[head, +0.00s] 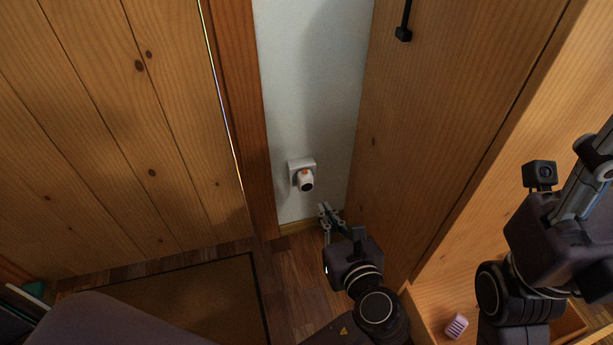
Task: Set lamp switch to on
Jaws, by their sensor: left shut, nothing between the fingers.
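A small white fitting (302,170) with an orange mark and a dark round end is mounted low on the pale wall strip. It is the only switch-like thing in view; whether it is on or off cannot be told. My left gripper (325,211) is shut and empty, just below and to the right of the fitting, apart from it in the picture. My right gripper (602,160) is at the right edge, partly cut off, far from the fitting; its fingertips do not show clearly.
Wooden plank panelling (110,120) is on the left, and a tall wooden door with a black handle (403,34) is right of the wall strip. A brown mat (190,300) lies on the floor. A small pink object (456,325) sits in a wooden compartment at lower right.

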